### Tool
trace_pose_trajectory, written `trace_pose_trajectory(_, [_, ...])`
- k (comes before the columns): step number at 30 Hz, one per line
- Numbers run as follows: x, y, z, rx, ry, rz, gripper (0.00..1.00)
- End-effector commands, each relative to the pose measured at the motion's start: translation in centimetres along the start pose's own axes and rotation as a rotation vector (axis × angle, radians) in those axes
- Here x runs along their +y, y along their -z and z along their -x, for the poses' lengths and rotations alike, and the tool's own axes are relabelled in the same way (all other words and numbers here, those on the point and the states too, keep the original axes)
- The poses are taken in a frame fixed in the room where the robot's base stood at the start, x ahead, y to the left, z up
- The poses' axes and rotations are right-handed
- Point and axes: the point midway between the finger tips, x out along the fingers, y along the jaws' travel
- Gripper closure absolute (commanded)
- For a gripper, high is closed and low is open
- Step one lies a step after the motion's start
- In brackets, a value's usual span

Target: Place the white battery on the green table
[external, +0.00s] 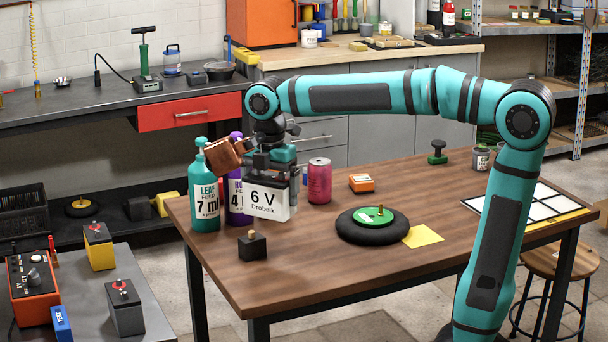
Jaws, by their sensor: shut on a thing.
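The white battery (266,203), a boxy block marked "6 V", is at the left part of the brown wooden table (320,255). My gripper (272,172) points down from above and is shut on the battery's upper part. The fingertips are partly hidden, and I cannot tell whether the battery's underside is clear of the tabletop. No table with a green top shows.
A teal bottle (205,195) and a purple bottle (237,210) stand close left of the battery. A red can (319,183) is to its right, a small black block (252,245) in front. A grey table (90,290) at lower left holds other batteries. The wooden table's front middle is clear.

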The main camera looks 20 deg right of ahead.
Motion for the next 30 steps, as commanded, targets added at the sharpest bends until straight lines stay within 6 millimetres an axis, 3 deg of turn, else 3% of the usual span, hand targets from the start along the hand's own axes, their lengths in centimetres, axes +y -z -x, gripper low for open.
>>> trace_pose_trajectory(30, [12.0,5.0,0.0,0.000,0.000,-1.144,0.63])
